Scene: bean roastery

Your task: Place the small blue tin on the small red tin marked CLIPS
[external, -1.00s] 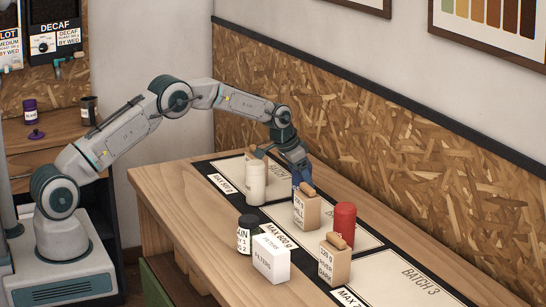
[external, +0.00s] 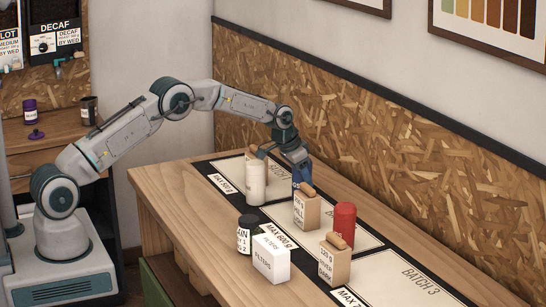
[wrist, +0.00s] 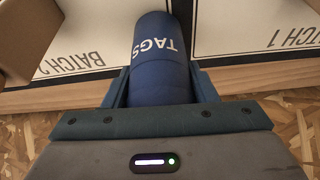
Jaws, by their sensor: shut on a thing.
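My gripper (external: 299,169) is shut on the small blue tin (wrist: 158,50), which reads TAGS in the wrist view. One finger shows on each side of it there. In the external view the blue tin (external: 302,175) is mostly hidden behind a brown bag and my gripper, so I cannot tell whether it touches the table. A red tin (external: 344,222) stands upright to the right of my gripper and nearer the camera, with nothing visible on top. Its marking is not readable here.
Brown bags (external: 306,212) and (external: 335,265) stand close to the red tin. A white canister (external: 256,185), a dark jar (external: 245,236) and a white FILTERS box (external: 271,262) stand to the left. The BATCH 3 mat (external: 400,288) looks clear at the right.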

